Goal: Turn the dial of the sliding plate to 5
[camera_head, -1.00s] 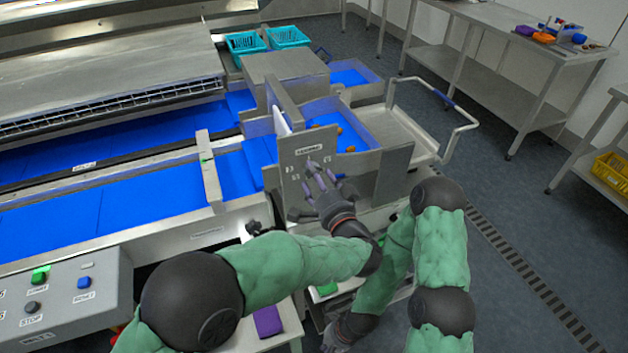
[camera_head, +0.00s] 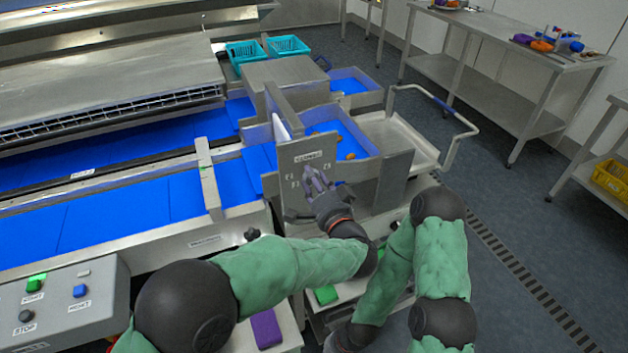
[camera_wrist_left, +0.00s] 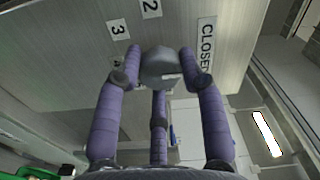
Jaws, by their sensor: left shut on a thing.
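The sliding plate (camera_head: 295,205) is an upright grey metal panel at the end of the blue conveyor, with a label at its top and small number marks. In the left wrist view, the plate (camera_wrist_left: 75,25) shows the labels 3, 2 and CLOSED around the round grey dial (camera_wrist_left: 160,66). My left gripper (camera_head: 318,182) is at the plate's face. In the left wrist view, its purple fingers (camera_wrist_left: 158,80) are shut around the dial. The dial's pointer setting cannot be made out. My right gripper (camera_head: 350,338) is low at the bottom edge, mostly hidden by the arms.
Blue trays with a few orange dates (camera_head: 350,156) lie behind the plate. A control panel (camera_head: 60,300) with green, blue and black buttons is at the lower left. Teal baskets (camera_head: 288,45) stand at the back. A metal handle rail (camera_head: 462,125) juts out right.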

